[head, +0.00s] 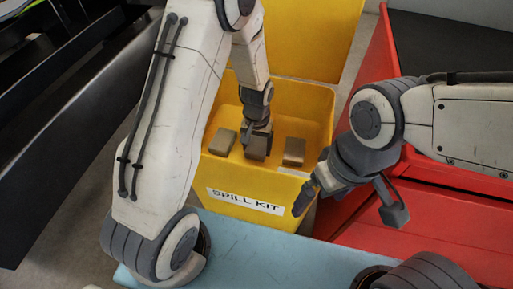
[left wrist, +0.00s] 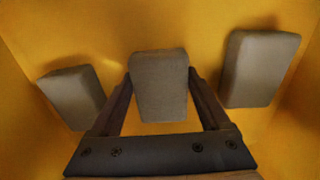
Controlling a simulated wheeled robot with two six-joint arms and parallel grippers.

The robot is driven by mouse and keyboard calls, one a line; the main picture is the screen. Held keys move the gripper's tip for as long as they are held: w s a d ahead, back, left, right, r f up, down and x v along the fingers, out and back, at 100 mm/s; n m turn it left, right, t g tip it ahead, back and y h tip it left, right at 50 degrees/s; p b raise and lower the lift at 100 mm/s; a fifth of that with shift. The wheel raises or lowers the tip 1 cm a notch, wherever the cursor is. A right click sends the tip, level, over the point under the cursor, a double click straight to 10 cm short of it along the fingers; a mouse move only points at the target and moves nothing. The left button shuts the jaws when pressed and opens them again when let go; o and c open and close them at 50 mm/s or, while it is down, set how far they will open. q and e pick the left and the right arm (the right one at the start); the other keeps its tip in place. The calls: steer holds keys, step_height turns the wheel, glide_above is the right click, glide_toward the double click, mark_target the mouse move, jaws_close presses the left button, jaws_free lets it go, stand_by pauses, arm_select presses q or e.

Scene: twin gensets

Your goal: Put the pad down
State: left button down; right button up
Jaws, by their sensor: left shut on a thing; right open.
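A yellow spill kit bin (head: 315,105) stands open below my left arm. My left gripper (head: 257,136) reaches down into the bin and is shut on a grey-brown pad (head: 257,148). In the left wrist view the held pad (left wrist: 160,85) sits between the two fingers, and whether it touches the bin floor is hard to tell. One pad (head: 223,141) lies to its left and another pad (head: 294,151) to its right; the wrist view shows both apart from the fingers. My right gripper (head: 345,205) is open and empty outside the bin, over its front right side.
The bin's yellow lid (head: 312,35) stands up behind it. A red cabinet (head: 450,215) is at the right, close to my right arm. Dark machinery (head: 60,110) fills the left side. The bin walls surround my left gripper closely.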

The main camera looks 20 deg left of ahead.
mark_target(257, 146)
arm_select(q)
jaws_free()
step_height(257, 146, up, 12)
steer(key=p, duration=0.4)
steer(key=shift+p, duration=0.35)
step_height(257, 146, down, 12)
steer(key=b, duration=0.5)
steer(key=shift+f, duration=0.15)
steer(key=shift+r+p, duration=0.95)
steer(key=shift+r, duration=1)
